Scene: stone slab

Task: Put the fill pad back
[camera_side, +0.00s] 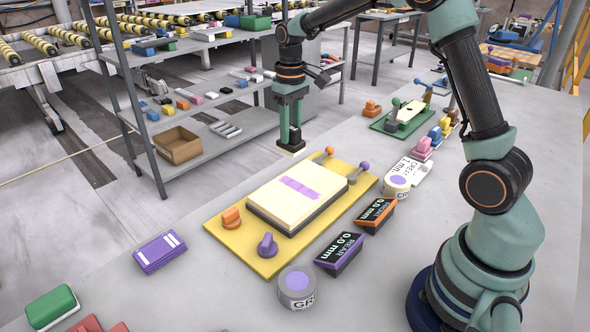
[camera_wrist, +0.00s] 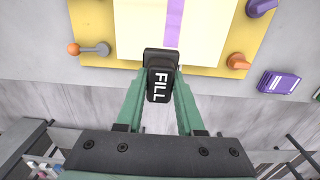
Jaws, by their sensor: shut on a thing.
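My gripper (camera_wrist: 158,92) is shut on the fill pad (camera_wrist: 160,62), a black block lettered FILL in the wrist view. In the side view my gripper (camera_side: 291,138) points down and holds the pad (camera_side: 291,150), with a pale underside, in the air by the far edge of the yellow board. A cream slab (camera_side: 270,208) with a purple strip (camera_side: 302,186) across its top lies on the yellow board (camera_side: 228,222). The strip also shows in the wrist view (camera_wrist: 174,22), just beyond the pad.
Orange knobs (camera_side: 231,217) and purple knobs (camera_side: 267,245) stand around the slab. Two readouts (camera_side: 339,254) show 0.0 mm. Round tins (camera_side: 297,285), a purple block (camera_side: 159,252), a green block (camera_side: 52,306) and a green board (camera_side: 388,123) share the bench. A shelf rack (camera_side: 143,110) stands behind.

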